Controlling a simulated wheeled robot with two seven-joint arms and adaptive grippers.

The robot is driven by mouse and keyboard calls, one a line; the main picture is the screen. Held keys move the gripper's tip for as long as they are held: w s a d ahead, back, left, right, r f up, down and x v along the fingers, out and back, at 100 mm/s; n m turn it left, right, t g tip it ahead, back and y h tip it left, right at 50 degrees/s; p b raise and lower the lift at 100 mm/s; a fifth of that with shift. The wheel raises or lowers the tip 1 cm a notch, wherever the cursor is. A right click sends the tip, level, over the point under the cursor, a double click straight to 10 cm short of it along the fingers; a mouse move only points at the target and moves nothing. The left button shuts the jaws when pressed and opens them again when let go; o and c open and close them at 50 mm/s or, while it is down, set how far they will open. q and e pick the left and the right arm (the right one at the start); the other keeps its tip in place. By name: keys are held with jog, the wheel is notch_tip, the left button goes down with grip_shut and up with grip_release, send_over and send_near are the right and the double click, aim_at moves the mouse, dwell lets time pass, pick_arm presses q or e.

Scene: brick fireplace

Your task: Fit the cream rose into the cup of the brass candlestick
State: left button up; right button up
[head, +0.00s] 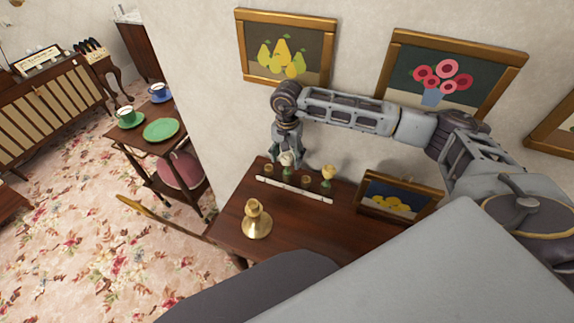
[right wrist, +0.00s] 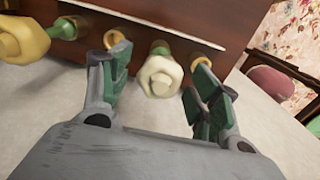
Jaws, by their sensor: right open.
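The cream rose (head: 287,159) stands upright in the rack (head: 293,189) on the dark wooden table. In the right wrist view the cream rose (right wrist: 160,75) lies between the two green-padded fingers of my right gripper (right wrist: 157,68), with a gap on each side. My right gripper (head: 286,157) is open around the flower head, coming down from above. The brass candlestick (head: 257,221) stands upright and apart, near the table's left front edge. The inside of its cup is too small to make out. My left gripper is not in view.
A yellow rose (head: 328,172) stands in the same rack, right of the cream one; it also shows in the right wrist view (right wrist: 22,40). A framed lemon picture (head: 397,196) leans on the table at right. The wall is close behind. Table between rack and candlestick is clear.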

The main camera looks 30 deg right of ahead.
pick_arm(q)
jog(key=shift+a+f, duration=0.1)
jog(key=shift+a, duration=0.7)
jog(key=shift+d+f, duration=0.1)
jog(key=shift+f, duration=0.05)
pick_arm(e)
jog(key=shift+c, duration=0.6)
jog(key=c, duration=0.7)
jog(key=shift+r, duration=0.15)
jog(key=shift+c, duration=0.3)
